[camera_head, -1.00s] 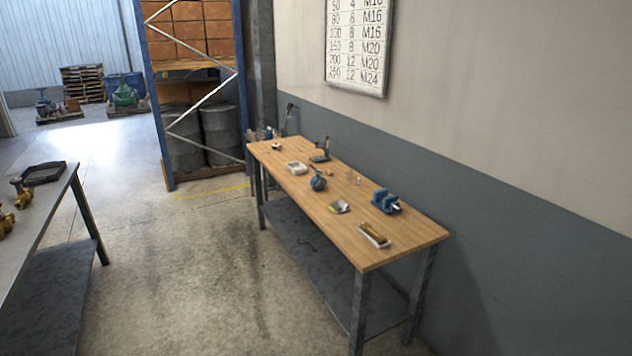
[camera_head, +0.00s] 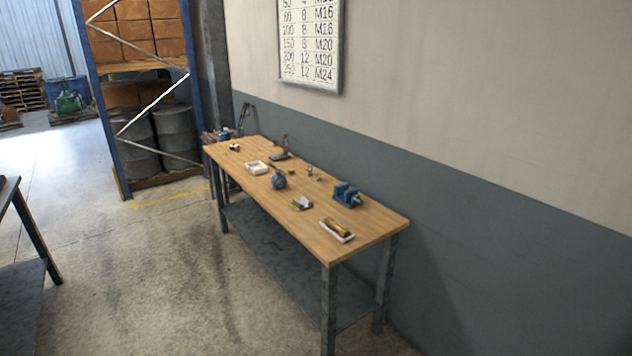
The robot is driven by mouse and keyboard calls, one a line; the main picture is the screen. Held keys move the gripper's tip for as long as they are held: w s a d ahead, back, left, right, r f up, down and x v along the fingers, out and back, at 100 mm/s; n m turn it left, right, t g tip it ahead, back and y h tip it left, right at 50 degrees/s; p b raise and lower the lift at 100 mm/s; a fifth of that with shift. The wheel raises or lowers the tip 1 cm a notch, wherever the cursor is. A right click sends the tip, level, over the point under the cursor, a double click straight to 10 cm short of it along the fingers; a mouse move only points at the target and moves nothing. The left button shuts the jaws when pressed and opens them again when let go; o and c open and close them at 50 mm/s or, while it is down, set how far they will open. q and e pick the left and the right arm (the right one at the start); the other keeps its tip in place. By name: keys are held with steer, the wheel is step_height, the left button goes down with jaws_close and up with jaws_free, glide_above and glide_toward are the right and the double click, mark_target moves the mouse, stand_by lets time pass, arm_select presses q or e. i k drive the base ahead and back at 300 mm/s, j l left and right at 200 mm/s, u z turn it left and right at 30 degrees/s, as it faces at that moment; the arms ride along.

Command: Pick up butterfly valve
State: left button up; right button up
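A small blue valve with a round body (camera_head: 279,180), which looks like the butterfly valve, stands on the wooden-topped workbench (camera_head: 365,233), near the middle of its front edge. It is too small to make out its details. Neither of my grippers is in view, and nothing touches the valve.
On the bench are a blue vise (camera_head: 346,195), a white tray with a brass-coloured part (camera_head: 338,230), a white box (camera_head: 257,168) and small items. A grey wall stands behind. Another table (camera_head: 25,225) is at left, a storage rack (camera_head: 95,100) behind. Concrete floor (camera_head: 160,270) between is clear.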

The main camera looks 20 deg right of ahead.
mark_target(275, 179)
steer(key=i+z, duration=0.35)
steer(key=i+j+z, duration=0.1)
steer(key=i+z, duration=0.3)
steer(key=i+j+z, duration=0.2)
steer(key=z, duration=0.15)
steer(key=i+j+z, duration=0.3)
steer(key=i+j, duration=0.5)
steer(key=j, duration=0.2)
steer(key=i+j, duration=1.1)
steer(key=i, duration=0.15)
steer(key=i+j, duration=0.15)
steer(key=i, duration=0.15)
